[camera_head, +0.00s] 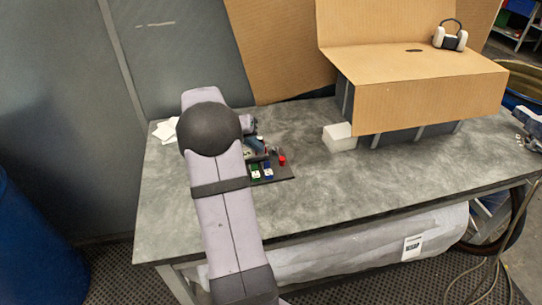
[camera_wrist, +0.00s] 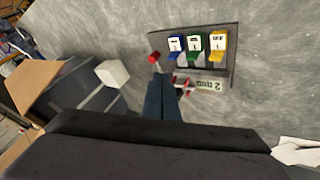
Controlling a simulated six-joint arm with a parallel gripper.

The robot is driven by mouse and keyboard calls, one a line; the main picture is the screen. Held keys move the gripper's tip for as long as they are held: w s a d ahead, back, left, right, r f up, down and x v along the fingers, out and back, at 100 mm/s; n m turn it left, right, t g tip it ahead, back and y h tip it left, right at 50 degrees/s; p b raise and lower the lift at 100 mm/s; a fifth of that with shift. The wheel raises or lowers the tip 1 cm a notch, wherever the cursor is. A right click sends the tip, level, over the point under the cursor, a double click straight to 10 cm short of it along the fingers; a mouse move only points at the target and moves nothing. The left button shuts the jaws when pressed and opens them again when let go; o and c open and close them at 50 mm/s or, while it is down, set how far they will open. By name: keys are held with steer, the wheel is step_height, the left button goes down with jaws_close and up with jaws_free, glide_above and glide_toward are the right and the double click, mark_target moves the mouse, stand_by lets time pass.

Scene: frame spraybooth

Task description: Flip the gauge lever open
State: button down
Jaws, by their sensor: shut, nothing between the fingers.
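A dark panel (camera_wrist: 232,55) on the table carries blue (camera_wrist: 177,45), green (camera_wrist: 194,45) and yellow (camera_wrist: 219,43) switches in the wrist view. A red knob (camera_wrist: 153,57) sits at the panel's left edge. A small red part (camera_wrist: 187,84) lies beside a pale label plate (camera_wrist: 210,86), whose upside-down marking I cannot read surely. I cannot tell which red part belongs to the gauge lever. My gripper (camera_wrist: 160,78) is shut and empty, its fingertips between the red knob and the small red part; contact is unclear. In the head view, my arm hides part of the panel (camera_head: 285,178).
A white block (camera_head: 339,137) stands right of the panel, beside a large cardboard-topped structure (camera_head: 430,100) bearing ear defenders (camera_head: 450,38). White papers (camera_head: 166,130) lie at the table's left. The table (camera_head: 330,190) is clear in front of the block.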

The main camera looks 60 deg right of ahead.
steer(key=p, duration=0.4)
glide_toward(279, 156)
steer(key=shift+s+d+f, duration=0.15)
steer(key=shift+s+f, duration=0.15)
steer(key=shift+f, duration=0.35)
steer(key=shift+s+d+f, duration=0.15)
steer(key=shift+s+f, duration=0.1)
steer(key=shift+f, duration=0.4)
steer(key=shift+s+d+f, duration=0.15)
steer(key=shift+s+f, duration=0.15)
steer(key=shift+f, duration=0.4)
steer(key=shift+s, duration=0.1)
